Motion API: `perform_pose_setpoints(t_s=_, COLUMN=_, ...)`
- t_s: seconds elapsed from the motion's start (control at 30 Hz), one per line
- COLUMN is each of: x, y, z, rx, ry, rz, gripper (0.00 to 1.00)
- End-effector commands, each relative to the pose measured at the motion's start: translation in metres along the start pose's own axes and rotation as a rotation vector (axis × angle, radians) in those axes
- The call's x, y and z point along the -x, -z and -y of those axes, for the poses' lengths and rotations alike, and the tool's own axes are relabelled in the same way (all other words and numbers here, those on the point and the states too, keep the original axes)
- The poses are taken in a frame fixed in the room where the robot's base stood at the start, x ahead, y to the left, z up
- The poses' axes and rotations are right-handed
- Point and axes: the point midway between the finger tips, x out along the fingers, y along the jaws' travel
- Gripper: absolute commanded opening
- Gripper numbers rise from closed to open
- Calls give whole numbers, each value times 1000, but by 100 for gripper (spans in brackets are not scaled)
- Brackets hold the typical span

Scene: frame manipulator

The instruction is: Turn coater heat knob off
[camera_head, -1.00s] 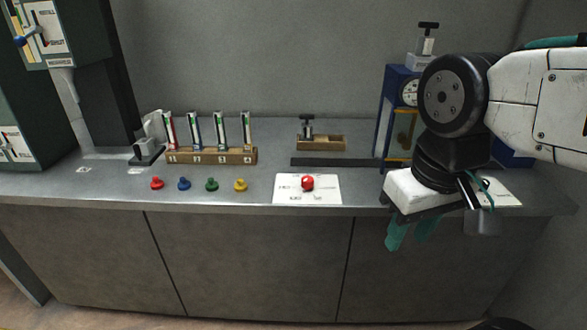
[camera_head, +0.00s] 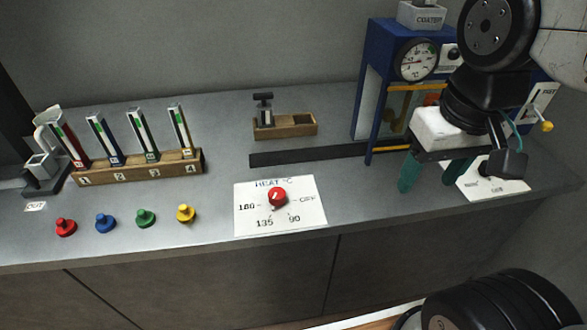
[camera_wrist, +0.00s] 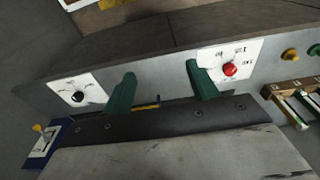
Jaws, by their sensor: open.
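The red heat knob (camera_head: 277,197) sits on a white plate (camera_head: 308,222) marked HEAT °C, with 180, 135, 90 and OFF around it. A small white mark shows on the knob, but I cannot tell surely which label it points to. My gripper (camera_head: 432,172) is open and empty, with green fingers apart. It is right of the knob in the head view, in front of the blue coater (camera_head: 372,85). In the wrist view the red knob (camera_wrist: 230,69) is just beyond the right-hand finger of my gripper (camera_wrist: 161,86), not between the fingers.
A second white plate with a black knob (camera_head: 485,168) lies to the right, partly behind my gripper. Red, blue, green and yellow (camera_head: 186,213) buttons stand left of the heat plate. A wooden rack (camera_head: 140,168) holds tubes behind them. A black rail (camera_head: 310,153) lies behind the plate.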

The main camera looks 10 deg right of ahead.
Motion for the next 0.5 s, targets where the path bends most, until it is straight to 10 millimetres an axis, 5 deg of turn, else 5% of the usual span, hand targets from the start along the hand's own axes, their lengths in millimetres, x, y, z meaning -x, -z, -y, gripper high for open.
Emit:
perform_pose_setpoints(t_s=0.27, x=-24, y=76, z=50, rx=-245, ry=3, rz=52, gripper=59)
perform_pose_setpoints(t_s=0.5, x=-79, y=140, z=130, rx=-535, ry=-18, rz=90, gripper=59)
